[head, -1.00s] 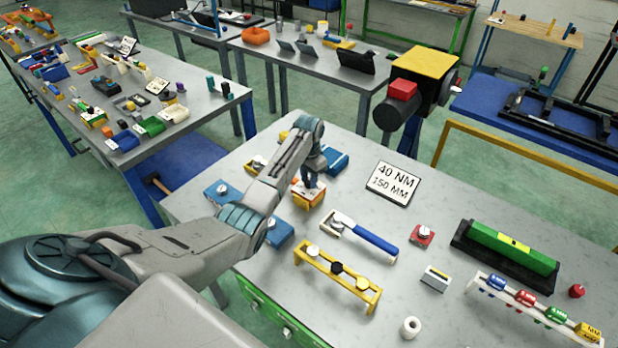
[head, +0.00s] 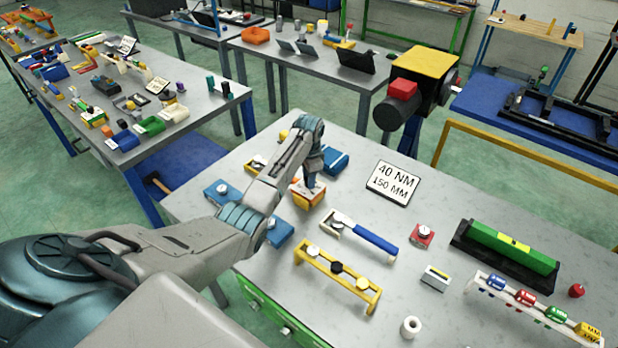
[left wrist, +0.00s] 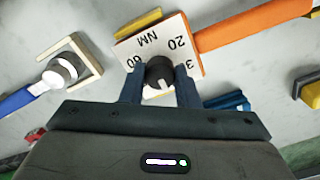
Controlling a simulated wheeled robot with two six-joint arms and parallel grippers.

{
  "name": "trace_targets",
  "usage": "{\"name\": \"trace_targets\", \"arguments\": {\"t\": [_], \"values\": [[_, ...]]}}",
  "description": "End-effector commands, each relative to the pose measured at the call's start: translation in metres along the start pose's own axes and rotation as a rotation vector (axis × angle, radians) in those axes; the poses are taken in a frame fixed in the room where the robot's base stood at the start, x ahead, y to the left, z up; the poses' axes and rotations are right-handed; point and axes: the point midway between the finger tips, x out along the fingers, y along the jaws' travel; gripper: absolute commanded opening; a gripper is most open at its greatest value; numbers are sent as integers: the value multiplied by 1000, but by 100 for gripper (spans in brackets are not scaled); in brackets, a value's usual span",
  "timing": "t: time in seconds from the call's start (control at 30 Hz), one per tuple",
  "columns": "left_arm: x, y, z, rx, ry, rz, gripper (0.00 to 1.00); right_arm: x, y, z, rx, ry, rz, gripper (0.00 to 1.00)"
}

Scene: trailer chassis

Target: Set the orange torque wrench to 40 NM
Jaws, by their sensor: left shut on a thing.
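The orange torque wrench (head: 307,196) lies on the near table, partly hidden by my left arm in the head view. In the left wrist view its orange handle (left wrist: 250,27) runs to the upper right from a white dial plate (left wrist: 178,37). The plate reads NM, 20, 60 and a partly covered 3; the rest is hidden. My left gripper (left wrist: 160,82) is shut on the black knob (left wrist: 159,70), one finger each side. The knob's white mark points towards the bottom of the picture. A sign (head: 393,183) reads 40 NM, 150 MM. My right gripper is out of view.
A blue-handled wrench (head: 360,234) lies nearby, with a yellow rack (head: 338,277) in front. A green level-like bar (head: 508,249) in a black holder, a white rack (head: 530,305) and a white roll (head: 410,327) stand right. Bare tabletop lies around the sign.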

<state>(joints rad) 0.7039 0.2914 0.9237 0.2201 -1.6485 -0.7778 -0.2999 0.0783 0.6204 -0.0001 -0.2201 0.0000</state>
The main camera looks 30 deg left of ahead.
Motion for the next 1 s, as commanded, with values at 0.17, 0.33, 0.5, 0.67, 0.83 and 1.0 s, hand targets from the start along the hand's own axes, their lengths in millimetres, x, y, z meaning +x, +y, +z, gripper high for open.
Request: {"name": "trace_targets", "arguments": {"t": [0.17, 0.33, 0.5, 0.67, 0.83, 1.0], "values": [[-1, -1, 0, -1, 0, -2, 5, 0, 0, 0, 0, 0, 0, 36], [-1, -1, 0, -1, 0, -2, 50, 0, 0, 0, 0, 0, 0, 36], [0, 0, 0, -1, 0, -1, 50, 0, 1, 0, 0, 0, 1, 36], [-5, -1, 0, -1, 1, -2, 50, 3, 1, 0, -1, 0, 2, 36], [-29, -1, 0, 0, 4, -5, 50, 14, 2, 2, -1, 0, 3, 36], [-64, -2, 0, -1, 4, -5, 50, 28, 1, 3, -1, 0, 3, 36]]}}
